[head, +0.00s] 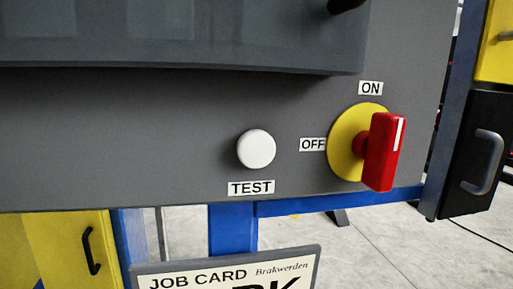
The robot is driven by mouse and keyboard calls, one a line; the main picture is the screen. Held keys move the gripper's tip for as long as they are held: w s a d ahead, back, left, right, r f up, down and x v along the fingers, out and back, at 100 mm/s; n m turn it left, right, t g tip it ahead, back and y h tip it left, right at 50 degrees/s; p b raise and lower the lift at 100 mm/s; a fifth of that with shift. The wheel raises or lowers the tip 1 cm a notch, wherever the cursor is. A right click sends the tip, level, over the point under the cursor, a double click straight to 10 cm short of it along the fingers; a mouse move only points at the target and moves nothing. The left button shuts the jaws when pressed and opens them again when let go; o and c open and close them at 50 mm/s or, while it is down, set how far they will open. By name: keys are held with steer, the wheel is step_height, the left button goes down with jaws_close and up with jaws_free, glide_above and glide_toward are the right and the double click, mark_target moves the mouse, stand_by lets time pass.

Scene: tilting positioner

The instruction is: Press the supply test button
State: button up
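A round white button (256,149) sits on the grey panel (120,140), directly above a white label (251,188) that reads TEST. Nothing touches or covers the button. My gripper does not show in the head view.
A red rotary handle (384,152) on a yellow disc (345,142) stands out right of the button, between ON and OFF labels. A dark box (190,35) overhangs above. A job card (235,272) is below. Blue posts and a black cabinet (480,155) stand right.

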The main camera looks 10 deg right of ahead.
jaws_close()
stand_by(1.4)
